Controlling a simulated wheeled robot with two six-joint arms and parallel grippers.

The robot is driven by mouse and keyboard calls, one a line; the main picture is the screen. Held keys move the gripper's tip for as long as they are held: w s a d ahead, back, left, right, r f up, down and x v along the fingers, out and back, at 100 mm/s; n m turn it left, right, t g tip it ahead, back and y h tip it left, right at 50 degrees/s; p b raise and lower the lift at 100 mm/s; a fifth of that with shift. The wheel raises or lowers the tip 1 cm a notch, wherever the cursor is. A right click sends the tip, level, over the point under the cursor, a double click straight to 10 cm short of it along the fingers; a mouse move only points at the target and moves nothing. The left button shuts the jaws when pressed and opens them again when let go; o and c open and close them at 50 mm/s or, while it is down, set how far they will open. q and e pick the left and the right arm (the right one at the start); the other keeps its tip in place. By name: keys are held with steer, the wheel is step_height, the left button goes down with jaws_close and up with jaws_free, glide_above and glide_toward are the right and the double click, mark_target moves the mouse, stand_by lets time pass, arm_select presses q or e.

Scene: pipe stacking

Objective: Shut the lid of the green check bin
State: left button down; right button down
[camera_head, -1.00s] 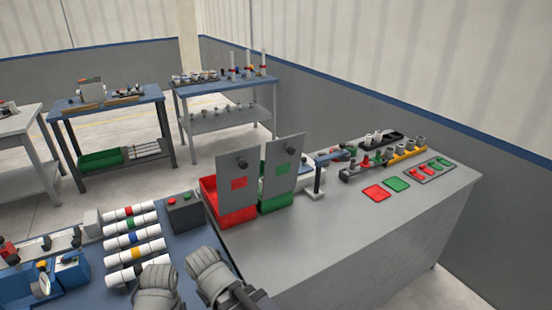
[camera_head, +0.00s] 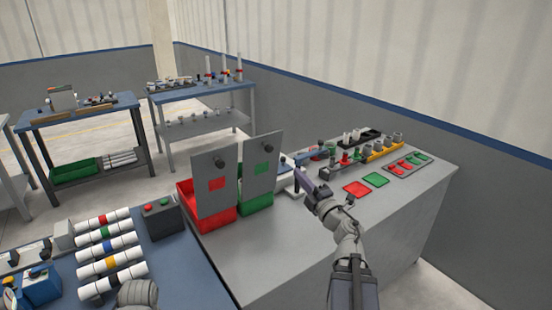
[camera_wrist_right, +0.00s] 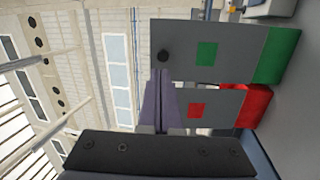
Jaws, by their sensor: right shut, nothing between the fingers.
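The green check bin (camera_head: 257,203) stands on the grey bench with its grey lid (camera_head: 262,170) raised upright. The lid has a green square and a dark knob (camera_head: 268,148) near its top edge. In the right wrist view, the green bin (camera_wrist_right: 280,52) and its lid (camera_wrist_right: 225,70) lie sideways, the knob (camera_wrist_right: 163,56) close to my fingertips in the picture. My right gripper (camera_head: 299,170) is shut and empty, to the right of the raised lid; its fingers also show in the wrist view (camera_wrist_right: 160,78). I cannot tell whether they touch the lid. My left gripper is out of view.
A red bin (camera_head: 212,220) with its own raised lid (camera_head: 215,183) stands just left of the green one. Beyond my right gripper are red and green pads (camera_head: 376,180) and a rack of fittings (camera_head: 384,150). The bench front is clear.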

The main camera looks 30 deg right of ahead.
mark_target(271, 150)
steer(key=w, duration=0.4)
steer(key=w+r+n+y+p, duration=0.1)
steer(key=w, duration=0.3)
steer(key=w+a+n+p, duration=0.1)
steer(key=w, duration=0.3)
steer(key=shift+w+a+r+y, duration=0.1)
steer(key=shift+r+y, duration=0.3)
steer(key=shift+w, duration=0.1)
